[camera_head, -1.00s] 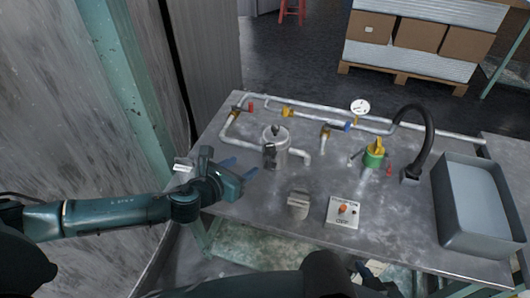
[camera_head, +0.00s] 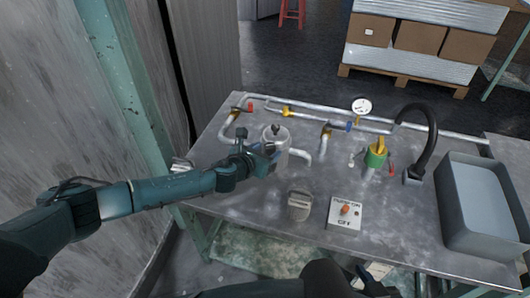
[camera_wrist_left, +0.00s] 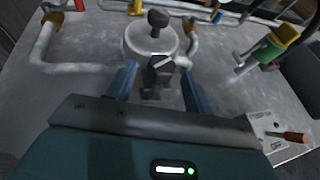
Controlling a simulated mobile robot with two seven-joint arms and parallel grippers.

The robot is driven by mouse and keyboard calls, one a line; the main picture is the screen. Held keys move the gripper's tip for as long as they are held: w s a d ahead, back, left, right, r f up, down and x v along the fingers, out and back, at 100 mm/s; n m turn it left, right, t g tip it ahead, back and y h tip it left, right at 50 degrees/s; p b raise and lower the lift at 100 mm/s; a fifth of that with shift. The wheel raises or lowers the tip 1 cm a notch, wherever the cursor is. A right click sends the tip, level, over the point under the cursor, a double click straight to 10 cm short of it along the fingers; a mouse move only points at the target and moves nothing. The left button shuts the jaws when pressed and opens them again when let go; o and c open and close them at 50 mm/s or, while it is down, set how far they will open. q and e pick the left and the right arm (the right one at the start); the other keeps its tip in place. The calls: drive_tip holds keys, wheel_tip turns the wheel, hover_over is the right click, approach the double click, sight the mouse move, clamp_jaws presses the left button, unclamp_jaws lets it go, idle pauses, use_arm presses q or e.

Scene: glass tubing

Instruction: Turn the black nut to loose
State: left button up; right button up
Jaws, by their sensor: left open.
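The black nut (camera_wrist_left: 157,72) is on the near side of a metal pot (camera_wrist_left: 133,42) and has a short pale bar at its top. In the left wrist view it lies between the two blue fingers of my left gripper (camera_wrist_left: 158,86), which are open with a gap on each side. In the head view my left gripper (camera_head: 266,157) is at the front of the pot (camera_head: 284,140) and hides the nut. Part of what seems to be my right gripper (camera_head: 372,281) shows at the bottom edge; its fingers are unclear.
A black knob (camera_head: 276,128) tops the pot. Pipes (camera_head: 310,115) with coloured valves and a gauge (camera_head: 361,106) run behind. A green and yellow valve (camera_head: 376,155), a switch plate (camera_head: 345,213), a small metal block (camera_head: 299,204) and a grey bin (camera_head: 484,208) stand right.

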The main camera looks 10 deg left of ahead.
use_arm(q)
drive_tip(key=shift+c, duration=0.3)
use_arm(e)
drive_tip(key=shift+r, duration=0.1)
use_arm(q)
drive_tip(key=c, duration=0.9)
use_arm(e)
drive_tip(key=shift+r, duration=0.15)
